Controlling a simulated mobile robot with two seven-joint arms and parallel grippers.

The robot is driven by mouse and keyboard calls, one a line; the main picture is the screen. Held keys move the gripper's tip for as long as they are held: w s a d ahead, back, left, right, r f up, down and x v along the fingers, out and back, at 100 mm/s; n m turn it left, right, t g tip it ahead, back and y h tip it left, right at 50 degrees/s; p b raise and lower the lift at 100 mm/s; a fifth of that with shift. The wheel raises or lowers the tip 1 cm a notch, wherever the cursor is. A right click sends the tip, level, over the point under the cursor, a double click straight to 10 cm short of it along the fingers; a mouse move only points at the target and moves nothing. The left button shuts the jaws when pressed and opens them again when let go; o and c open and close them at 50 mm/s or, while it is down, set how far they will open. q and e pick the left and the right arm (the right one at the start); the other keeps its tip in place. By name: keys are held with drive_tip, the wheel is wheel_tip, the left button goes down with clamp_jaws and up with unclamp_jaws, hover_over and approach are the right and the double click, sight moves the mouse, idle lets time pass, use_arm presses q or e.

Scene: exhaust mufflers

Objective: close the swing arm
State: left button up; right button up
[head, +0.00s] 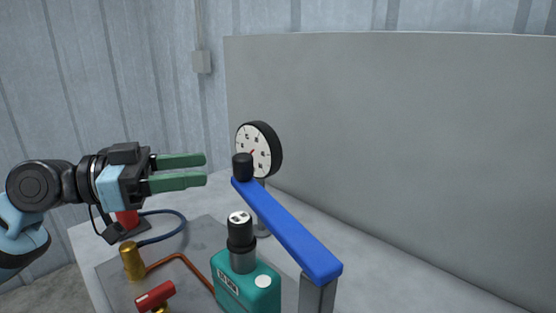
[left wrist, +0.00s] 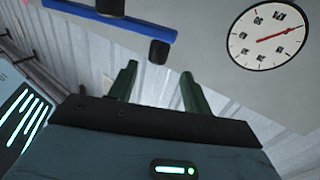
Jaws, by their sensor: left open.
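The blue swing arm (head: 290,230) runs from a grey post (head: 318,295) at the lower right up to a black knob (head: 242,167) at its free end. It extends to the right of and above a teal block (head: 245,288) with a black-topped cylinder (head: 241,230). My left gripper (head: 205,169) is open and empty, its green fingers pointing right, just left of the knob and apart from it. In the left wrist view the swing arm (left wrist: 75,8) and its knob (left wrist: 159,52) appear beyond the open fingertips (left wrist: 159,68). My right gripper is not in view.
A round dial gauge (head: 260,150) stands behind the knob. A brass fitting (head: 133,262), copper tube (head: 180,260), red-handled valve (head: 155,296) and blue hose (head: 170,213) lie at lower left. A large grey panel (head: 400,130) fills the back right.

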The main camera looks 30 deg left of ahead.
sight(243, 162)
use_arm(q)
drive_tip(key=shift+r+p+x, duration=0.15)
drive_tip(key=shift+p+x, duration=0.6)
drive_tip(key=shift+x, duration=0.9)
drive_tip(key=shift+r+p+x, duration=0.2)
drive_tip(key=shift+p+x, duration=0.55)
drive_tip(key=shift+x, duration=0.95)
drive_tip(key=shift+p+x, duration=0.35)
drive_tip(key=shift+x, duration=0.5)
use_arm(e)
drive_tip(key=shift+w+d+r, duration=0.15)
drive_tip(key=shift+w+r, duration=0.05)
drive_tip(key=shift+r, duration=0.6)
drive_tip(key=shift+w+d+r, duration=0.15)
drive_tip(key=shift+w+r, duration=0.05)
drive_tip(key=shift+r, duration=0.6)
use_arm(q)
drive_tip(key=shift+s+d+f, duration=0.1)
drive_tip(key=shift+f, duration=0.1)
clamp_jaws()
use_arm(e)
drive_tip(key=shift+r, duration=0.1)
